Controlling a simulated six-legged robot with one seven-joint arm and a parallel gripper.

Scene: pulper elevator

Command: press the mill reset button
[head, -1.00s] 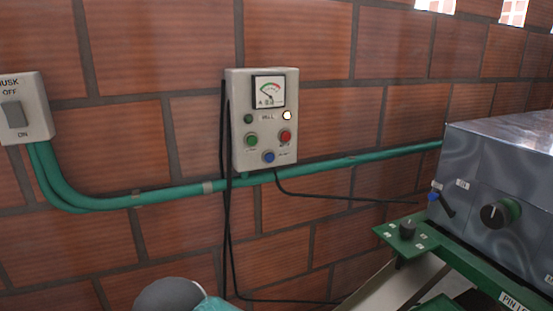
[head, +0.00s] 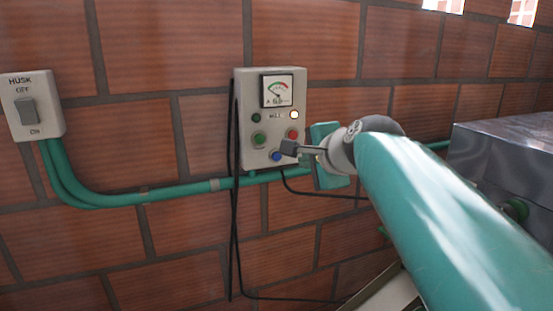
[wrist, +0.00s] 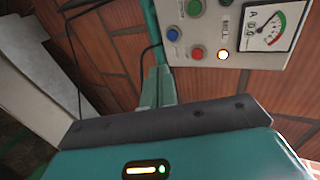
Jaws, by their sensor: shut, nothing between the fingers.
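The mill control box (head: 243,84) is a pale grey panel on the brick wall. Its blue button (head: 277,156) sits at the bottom, below a green button (head: 259,138) and a red button (head: 292,134). The blue button also shows in the wrist view (wrist: 172,35), uncovered. The button labels are too small to read. My gripper (head: 287,148) is shut and empty, its dark tip just right of and slightly above the blue button in the head view. Whether it touches the box I cannot tell.
A lit lamp (head: 294,114) and a dial gauge (head: 278,90) are on the box. A husk switch (head: 36,106) is at left. A green conduit (head: 185,190) runs below, and black cables (head: 232,210) hang beside the box. A metal machine (head: 510,150) stands at right.

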